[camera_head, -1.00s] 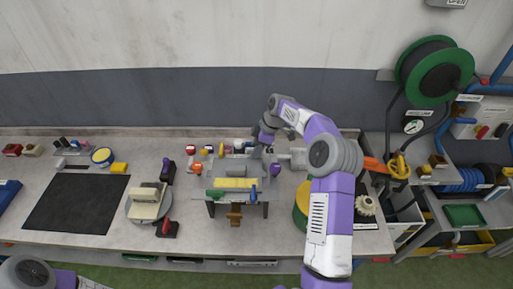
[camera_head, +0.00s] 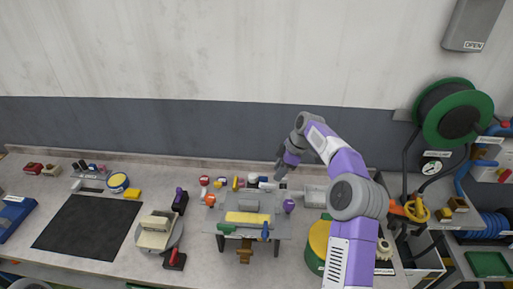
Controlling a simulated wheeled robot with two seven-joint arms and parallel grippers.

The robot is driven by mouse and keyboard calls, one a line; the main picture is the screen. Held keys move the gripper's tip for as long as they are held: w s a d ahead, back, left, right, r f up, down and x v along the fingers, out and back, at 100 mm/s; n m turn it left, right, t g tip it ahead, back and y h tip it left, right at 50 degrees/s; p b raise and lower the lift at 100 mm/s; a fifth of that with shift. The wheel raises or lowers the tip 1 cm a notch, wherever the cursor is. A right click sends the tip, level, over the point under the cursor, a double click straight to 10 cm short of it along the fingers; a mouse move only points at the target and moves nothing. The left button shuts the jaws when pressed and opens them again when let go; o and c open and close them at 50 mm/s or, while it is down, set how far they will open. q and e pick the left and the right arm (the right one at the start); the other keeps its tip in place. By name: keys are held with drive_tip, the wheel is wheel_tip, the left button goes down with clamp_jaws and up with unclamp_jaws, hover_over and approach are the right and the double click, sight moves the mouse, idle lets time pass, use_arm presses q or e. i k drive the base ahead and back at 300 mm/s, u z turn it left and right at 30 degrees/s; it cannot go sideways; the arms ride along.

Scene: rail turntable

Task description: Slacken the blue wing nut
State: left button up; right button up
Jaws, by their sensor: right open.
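A small fixture (camera_head: 222,222) with a yellow block (camera_head: 248,218) on it stands at the middle of the bench. A small blue part (camera_head: 265,232) sits at its front right edge; it is too small to tell whether it is the wing nut. A row of small coloured knobs stands behind the fixture, with a white and blue one (camera_head: 263,181) near its right end. My right gripper (camera_head: 281,172) points down behind the fixture's back right corner, just right of that row. It is open, and nothing shows between its fingers. My left gripper is out of view.
A purple knob (camera_head: 289,206) stands at the fixture's right side. A grey box (camera_head: 316,196) and a yellow-green drum (camera_head: 318,243) lie near my right arm. A turntable with a beige block (camera_head: 157,232) stands left of the fixture. A black mat (camera_head: 85,226) lies bare at the left.

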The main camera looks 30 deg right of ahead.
sight(265, 233)
drive_tip(key=k, duration=1)
